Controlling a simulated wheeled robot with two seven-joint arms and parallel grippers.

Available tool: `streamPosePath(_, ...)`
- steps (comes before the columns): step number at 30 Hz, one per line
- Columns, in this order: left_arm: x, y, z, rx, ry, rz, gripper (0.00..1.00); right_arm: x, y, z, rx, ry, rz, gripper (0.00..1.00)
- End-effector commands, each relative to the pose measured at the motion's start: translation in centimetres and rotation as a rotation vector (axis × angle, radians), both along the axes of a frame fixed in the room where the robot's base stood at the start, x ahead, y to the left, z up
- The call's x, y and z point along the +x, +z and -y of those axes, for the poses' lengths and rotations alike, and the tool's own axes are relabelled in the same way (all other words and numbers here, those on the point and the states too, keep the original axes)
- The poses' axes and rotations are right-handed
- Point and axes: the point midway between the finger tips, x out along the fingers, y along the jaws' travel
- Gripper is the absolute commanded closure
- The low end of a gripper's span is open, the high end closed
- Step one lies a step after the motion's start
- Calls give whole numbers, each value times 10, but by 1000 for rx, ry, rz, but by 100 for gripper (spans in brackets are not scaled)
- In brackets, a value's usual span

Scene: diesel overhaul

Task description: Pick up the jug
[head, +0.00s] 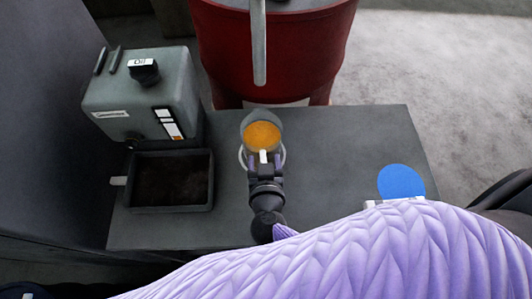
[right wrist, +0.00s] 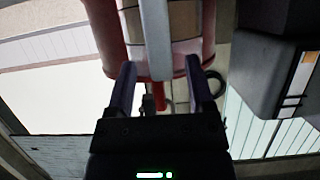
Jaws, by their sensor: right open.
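The jug (head: 263,133) stands on the dark bench top and holds orange liquid. Its short white handle (head: 263,156) points towards me. My right gripper (head: 264,168) is open, right at the handle on the near side of the jug. I cannot tell whether its fingers touch the handle. My left gripper is not in view.
A grey box labelled Oil (head: 145,95) stands at the left, with a dark open tray (head: 130,197) in front. A large red vessel (head: 225,60) with a grey lever (head: 258,45) stands behind the bench. A blue disc (head: 401,181) lies right; the bench between is clear.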

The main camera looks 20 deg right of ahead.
Motion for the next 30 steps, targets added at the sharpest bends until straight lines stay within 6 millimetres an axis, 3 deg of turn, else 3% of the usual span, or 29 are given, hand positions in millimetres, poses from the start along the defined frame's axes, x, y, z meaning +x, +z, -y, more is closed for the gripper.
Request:
streamPosePath(8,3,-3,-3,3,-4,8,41,2,-1,0,-1,1,1,32)
streamPosePath(15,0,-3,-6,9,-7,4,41,2,-1,0,-1,1,1,83)
streamPosePath(18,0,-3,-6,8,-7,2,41,2,-1,0,-1,1,1,100)
streamPosePath(30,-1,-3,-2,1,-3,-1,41,2,-1,0,-1,1,1,100)
